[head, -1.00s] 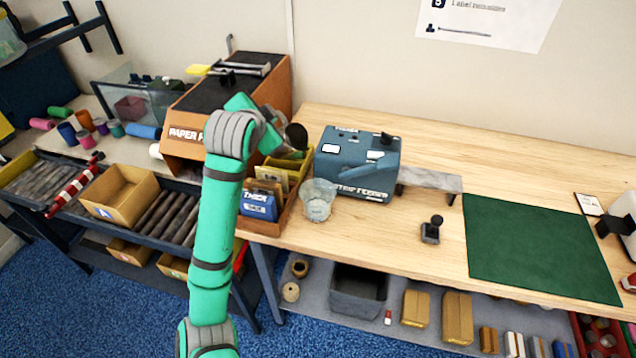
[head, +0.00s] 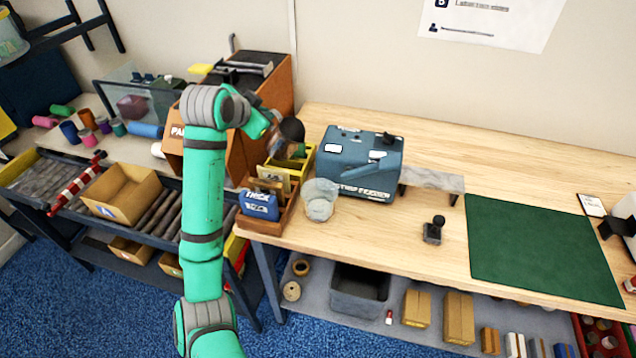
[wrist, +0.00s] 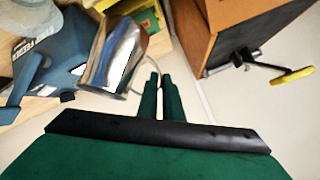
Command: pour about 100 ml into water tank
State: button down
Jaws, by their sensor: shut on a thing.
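My gripper (wrist: 158,78) is shut on the handle of a shiny metal jug (wrist: 118,55). In the head view the jug (head: 291,130) is partly hidden by my gripper (head: 272,124), and its dark round end faces right. It is above the yellow bin, left of the blue strip feeder (head: 350,180). A translucent container (head: 320,203) stands at the feeder's left front corner; it looks like the water tank, but I read no label on it. It also shows in the wrist view (wrist: 28,30). The jug is apart from it. The water level cannot be seen.
A wooden organiser with a blue box (head: 259,205) stands left of the container. The orange paper cabinet (head: 270,95) rises behind my gripper. A small black stamp (head: 433,230) and a green mat (head: 540,250) lie right, with bare wood between.

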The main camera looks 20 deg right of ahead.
jog(key=shift+w+a+f+g, duration=0.15)
jog(key=shift+w+f+g, duration=0.15)
jog(key=shift+w+f, duration=0.15)
jog(key=w+a+f+n+g+h+p, duration=0.2)
jog(key=w+f+g, duration=0.2)
jog(key=shift+f+n+p, duration=0.3)
jog(key=shift+n+p, duration=0.05)
jog(key=shift+n, duration=0.05)
jog(key=shift+d, duration=0.1)
dwell(0.5)
